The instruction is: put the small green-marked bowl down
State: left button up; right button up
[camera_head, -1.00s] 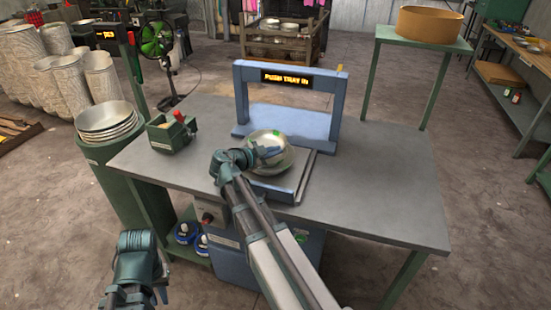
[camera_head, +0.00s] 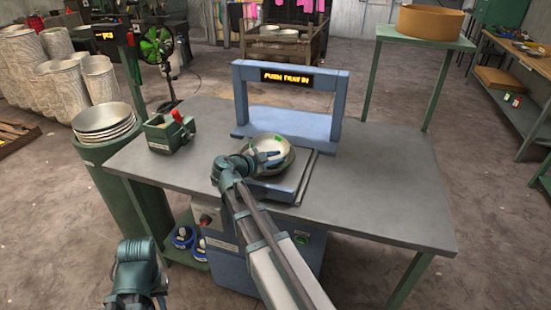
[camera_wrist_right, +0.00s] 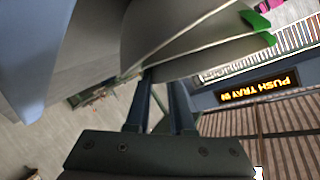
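The small green-marked bowl (camera_head: 262,144) is silvery, with a green patch on its inside. It sits nested in or just above a wider metal bowl (camera_head: 284,166) on the tray of the blue machine. In the right wrist view its curved wall (camera_wrist_right: 185,22) fills the top, with the green mark at the right. My right gripper (camera_head: 268,157) is at the bowls' left front edge; its fingers (camera_wrist_right: 165,85) are close together at the rim, shut on the small bowl. Whether the two bowls touch is unclear. My left gripper (camera_head: 160,300) is low at the bottom left, its fingers mostly cut off.
The blue machine frame (camera_head: 241,95) stands behind the bowls, with a lit sign (camera_head: 286,77). A green box (camera_head: 168,134) is on the table's left. A bowl stack (camera_head: 103,122) stands on a green drum beyond the left edge. The table's right side (camera_head: 380,190) is clear.

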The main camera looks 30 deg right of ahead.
jog(key=shift+o, duration=0.3)
jog(key=shift+r+p, duration=0.3)
jog(key=shift+p, duration=0.05)
jog(key=p+v, duration=0.3)
jog(key=v, duration=0.9)
jog(key=shift+w+p, duration=0.1)
jog(key=shift+p, duration=0.3)
jog(key=shift+f, duration=0.15)
jog(key=s+a+f+n+g+y, duration=0.2)
jog(key=s+a+f+n+y, duration=0.4)
jog(key=s+a+n, duration=0.3)
jog(key=s+a+f+n+g+y, duration=0.2)
jog(key=s+a+f+n+y, duration=0.4)
jog(key=a+n, duration=1)
jog(key=s+f+n, duration=0.1)
jog(key=s+f, duration=0.1)
jog(key=s, duration=0.1)
jog(key=shift+f, duration=0.25)
